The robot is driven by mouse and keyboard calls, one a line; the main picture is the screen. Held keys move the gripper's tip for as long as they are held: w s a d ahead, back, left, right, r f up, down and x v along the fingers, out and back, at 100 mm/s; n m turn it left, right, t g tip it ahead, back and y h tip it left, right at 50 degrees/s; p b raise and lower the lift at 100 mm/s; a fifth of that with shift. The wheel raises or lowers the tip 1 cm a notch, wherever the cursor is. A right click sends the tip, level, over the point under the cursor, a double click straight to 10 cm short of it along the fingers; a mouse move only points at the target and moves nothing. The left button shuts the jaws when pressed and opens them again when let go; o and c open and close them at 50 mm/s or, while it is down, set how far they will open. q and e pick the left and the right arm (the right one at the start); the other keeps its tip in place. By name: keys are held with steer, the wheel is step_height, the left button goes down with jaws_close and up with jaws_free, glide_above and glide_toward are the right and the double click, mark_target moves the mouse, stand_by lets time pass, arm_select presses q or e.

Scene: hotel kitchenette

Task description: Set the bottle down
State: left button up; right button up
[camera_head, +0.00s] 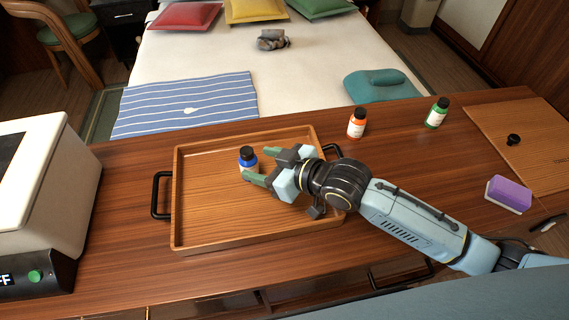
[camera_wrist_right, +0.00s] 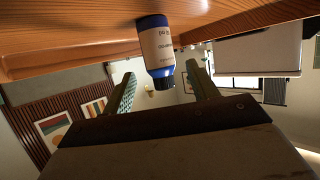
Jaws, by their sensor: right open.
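A blue bottle (camera_head: 248,160) with a black cap and a pale label stands upright on the wooden tray (camera_head: 212,238), near its middle. The bottle also shows upside down in the right wrist view (camera_wrist_right: 157,46), its base against the tray's wooden surface. My right gripper (camera_head: 261,168) reaches in from the right over the tray, just beside the bottle. Its jaws are open, and in the wrist view the fingers (camera_wrist_right: 160,82) lie on either side of the bottle's cap, with gaps showing. The bottle's lower part is partly hidden by a finger. My left gripper is not in view.
An orange bottle (camera_head: 356,123) and a green bottle (camera_head: 435,113) stand right of the tray. A purple and white block (camera_head: 508,194) and a wooden board (camera_head: 524,138) lie further right. A white machine (camera_head: 42,190) stands at the left. The tray has black handles.

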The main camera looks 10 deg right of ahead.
steer(key=p+v, duration=0.1)
steer(key=v, duration=0.5)
steer(key=shift+s+d, duration=0.15)
steer(key=shift+s, duration=0.05)
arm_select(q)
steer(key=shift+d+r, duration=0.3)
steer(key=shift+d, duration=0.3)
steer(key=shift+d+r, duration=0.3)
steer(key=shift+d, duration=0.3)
arm_select(e)
steer(key=shift+s+d+r, duration=0.25)
steer(key=shift+s+d, duration=0.05)
steer(key=shift+s, duration=0.05)
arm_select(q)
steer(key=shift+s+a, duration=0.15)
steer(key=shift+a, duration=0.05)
